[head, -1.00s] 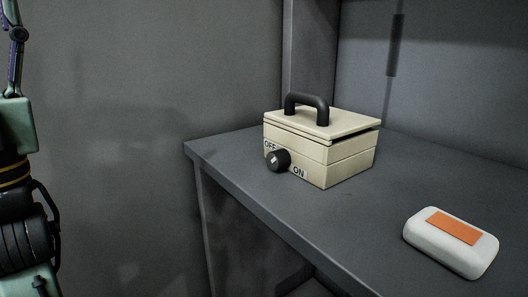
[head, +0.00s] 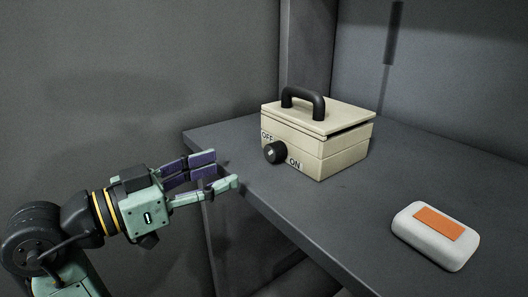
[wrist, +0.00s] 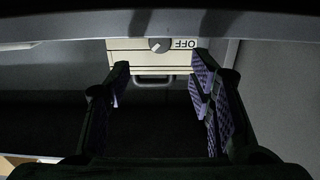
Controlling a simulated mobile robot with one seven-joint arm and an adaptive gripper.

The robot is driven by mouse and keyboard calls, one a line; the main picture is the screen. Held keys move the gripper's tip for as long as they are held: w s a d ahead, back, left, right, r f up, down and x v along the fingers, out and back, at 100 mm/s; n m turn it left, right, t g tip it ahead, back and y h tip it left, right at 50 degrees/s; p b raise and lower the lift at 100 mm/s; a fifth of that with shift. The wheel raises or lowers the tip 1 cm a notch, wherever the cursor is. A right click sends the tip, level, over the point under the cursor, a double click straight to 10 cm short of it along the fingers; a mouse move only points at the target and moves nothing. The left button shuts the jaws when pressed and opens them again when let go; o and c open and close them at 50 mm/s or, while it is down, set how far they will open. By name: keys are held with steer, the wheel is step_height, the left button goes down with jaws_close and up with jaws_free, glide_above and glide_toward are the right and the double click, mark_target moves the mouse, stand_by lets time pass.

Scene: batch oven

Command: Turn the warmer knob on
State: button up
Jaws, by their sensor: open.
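The warmer (head: 318,150) is a cream box with a black handle on its lid, standing on a grey shelf. Its black knob (head: 275,152) is on the front face, between the OFF and ON labels. My gripper (head: 226,170) is open and empty, left of the warmer and apart from the knob. In the wrist view the warmer (wrist: 125,44) appears upside down, with the knob (wrist: 159,45) beside the OFF label. There the knob lies beyond the gap between my open fingers (wrist: 162,75). The ON label is not seen in that view.
The grey shelf (head: 300,215) has a front edge running between my gripper and the warmer. A white rounded object with an orange top (head: 436,236) lies on the shelf at the right. A grey wall stands behind my arm. The shelf between the two objects is clear.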

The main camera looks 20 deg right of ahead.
mark_target(269, 154)
steer(key=p+x, duration=0.1)
steer(key=x, duration=0.9)
steer(key=shift+w+d, duration=0.1)
steer(key=shift+d, duration=0.15)
steer(key=shift+c, duration=0.5)
